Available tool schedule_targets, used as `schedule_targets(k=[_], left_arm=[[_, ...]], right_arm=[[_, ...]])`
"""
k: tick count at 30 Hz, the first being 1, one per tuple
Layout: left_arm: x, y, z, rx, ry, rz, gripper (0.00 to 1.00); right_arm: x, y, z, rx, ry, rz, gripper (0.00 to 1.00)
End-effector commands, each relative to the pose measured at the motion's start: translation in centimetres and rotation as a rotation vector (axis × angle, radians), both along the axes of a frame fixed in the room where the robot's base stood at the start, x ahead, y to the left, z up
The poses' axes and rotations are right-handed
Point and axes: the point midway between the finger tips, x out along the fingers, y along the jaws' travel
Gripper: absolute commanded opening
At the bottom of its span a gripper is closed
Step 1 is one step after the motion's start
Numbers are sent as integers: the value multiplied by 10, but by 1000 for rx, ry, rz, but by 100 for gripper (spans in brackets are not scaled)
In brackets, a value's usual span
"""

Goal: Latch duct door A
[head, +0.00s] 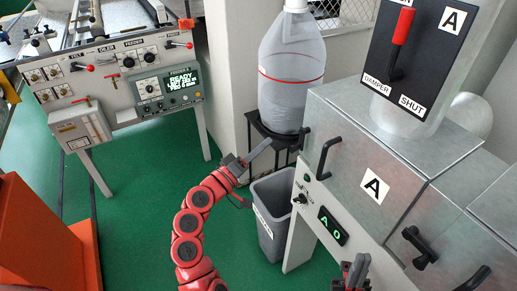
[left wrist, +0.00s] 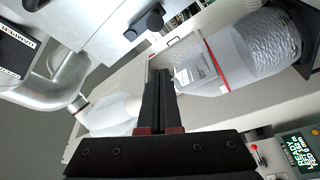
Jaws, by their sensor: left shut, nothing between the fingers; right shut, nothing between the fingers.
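Duct door A (head: 345,165) is the grey metal panel with a white "A" label, on the cabinet at the right. It looks closed. A black bar handle (head: 324,158) is on its left part, and a small black knob (head: 304,135) sits near its upper left edge. My left gripper (head: 268,144) is left of that knob, apart from it. In the left wrist view its fingers (left wrist: 160,85) are together and empty, with a black knob (left wrist: 150,22) above them. My right gripper (head: 357,268) is at the bottom edge, below the door, shut and partly cut off.
A translucent bottle (head: 290,75) on a black stand is behind my left gripper. A grey bin (head: 272,215) stands below. A damper plate (head: 410,50) with a red-gripped lever is above the door. Another black latch (head: 418,246) is at right.

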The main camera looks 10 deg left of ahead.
Motion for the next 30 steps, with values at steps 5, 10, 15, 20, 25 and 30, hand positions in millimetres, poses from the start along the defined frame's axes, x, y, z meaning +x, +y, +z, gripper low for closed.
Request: schedule_targets(k=[5, 10, 15, 20, 25, 30], left_arm=[[29, -23, 12, 0, -2, -2, 0], [39, -39, 9, -1, 1, 1, 0], [24, -49, -5, 0, 2, 2, 0], [18, -53, -10, 0, 0, 2, 0], [17, -53, -11, -1, -2, 3, 0], [17, -53, -11, -1, -2, 3, 0]], right_arm=[[0, 0, 15, 0, 0, 0, 0], [0, 0, 23, 0, 0, 0, 0], [0, 0, 29, 0, 0, 0, 0], [0, 0, 30, 0, 0, 0, 0], [0, 0, 30, 0, 0, 0, 0], [0, 0, 30, 0, 0, 0, 0]])
